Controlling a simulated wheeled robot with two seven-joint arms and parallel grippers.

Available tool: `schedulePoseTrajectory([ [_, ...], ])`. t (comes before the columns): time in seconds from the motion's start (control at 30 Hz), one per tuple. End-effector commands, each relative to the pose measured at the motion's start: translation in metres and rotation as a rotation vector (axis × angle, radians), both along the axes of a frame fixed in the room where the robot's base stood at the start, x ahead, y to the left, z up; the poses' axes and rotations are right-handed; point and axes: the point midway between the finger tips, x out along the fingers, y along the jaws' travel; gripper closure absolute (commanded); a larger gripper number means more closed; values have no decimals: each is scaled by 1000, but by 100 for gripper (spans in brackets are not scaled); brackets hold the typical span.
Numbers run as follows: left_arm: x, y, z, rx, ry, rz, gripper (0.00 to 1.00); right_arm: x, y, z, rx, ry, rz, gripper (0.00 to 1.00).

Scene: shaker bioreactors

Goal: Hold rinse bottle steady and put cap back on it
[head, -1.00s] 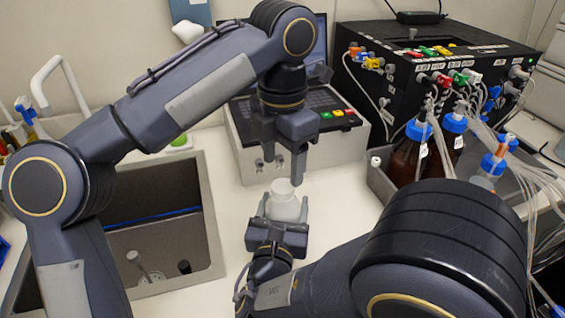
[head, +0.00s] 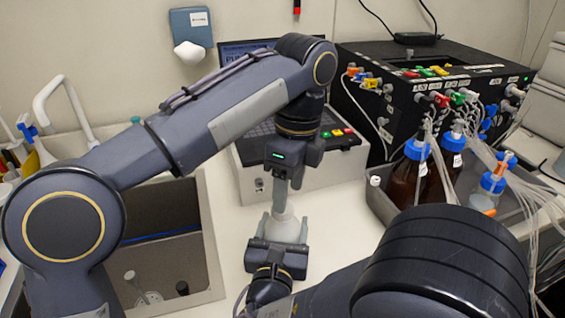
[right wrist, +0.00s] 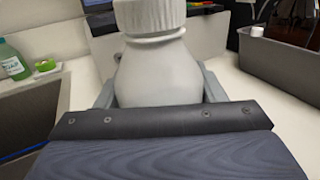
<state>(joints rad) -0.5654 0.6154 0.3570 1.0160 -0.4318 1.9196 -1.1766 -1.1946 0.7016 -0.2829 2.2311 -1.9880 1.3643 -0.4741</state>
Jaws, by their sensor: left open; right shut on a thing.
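The white rinse bottle (head: 286,229) stands upright at the front of the counter. My right gripper (head: 276,238) is shut on its body, with a finger on each side; the bottle also shows in the right wrist view (right wrist: 157,72). A white ribbed cap (right wrist: 150,14) sits on the bottle's neck in the right wrist view, its top cut off by the frame edge. My left gripper (head: 281,192) is open and points down right over the bottle's top. Its fingers hide the cap in the head view, and I cannot tell whether they touch it.
A sink (head: 165,250) lies to the left of the bottle. A grey device with a keypad (head: 335,165) stands behind. A grey tray (head: 377,196) with brown bottles (head: 410,178) and tubing is on the right. A green bottle (right wrist: 13,62) stands left in the wrist view.

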Motion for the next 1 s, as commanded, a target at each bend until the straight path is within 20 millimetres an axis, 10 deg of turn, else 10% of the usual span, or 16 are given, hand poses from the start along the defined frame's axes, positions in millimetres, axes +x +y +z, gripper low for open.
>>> schedulePoseTrajectory([
  [0.6,1,6,30,59,-137,1772,45,0,0,0,0,0,0,100],
  [1.0,1,11,45,47,-136,2322,45,0,0,0,0,0,0,100],
])
